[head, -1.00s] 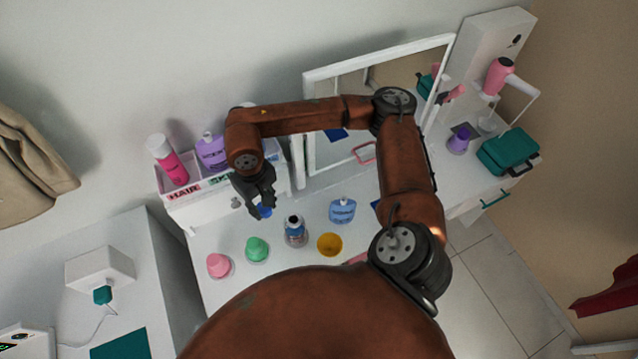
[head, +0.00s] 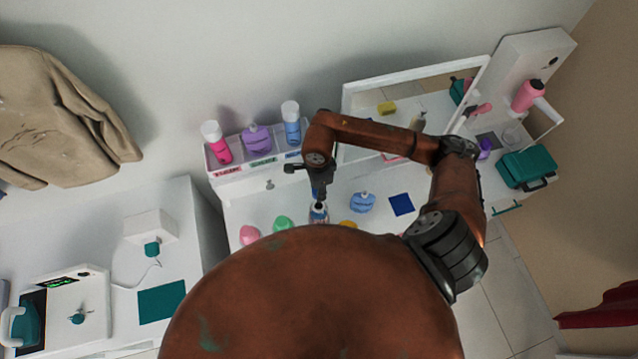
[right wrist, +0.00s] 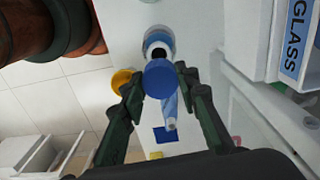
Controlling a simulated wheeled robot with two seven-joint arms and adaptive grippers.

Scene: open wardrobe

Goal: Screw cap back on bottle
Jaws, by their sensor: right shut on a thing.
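My right gripper (head: 319,197) reaches down over the white tabletop, just above the bottle (head: 318,214). In the right wrist view the gripper (right wrist: 160,75) is shut on a round blue cap (right wrist: 161,82), held between its fingers. The bottle (right wrist: 157,41) shows beyond the cap in that view, with a blue band and a dark open mouth. The cap looks close to the mouth but apart from it; the exact gap is hard to judge. In the head view the gripper hides the cap. My left gripper is not in view.
Pink (head: 249,235) and green (head: 283,223) items stand left of the bottle. A yellow cup (head: 347,224) and a blue bottle (head: 362,202) stand to its right. A white bottle rack (head: 232,176) and a mirror (head: 475,85) are behind.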

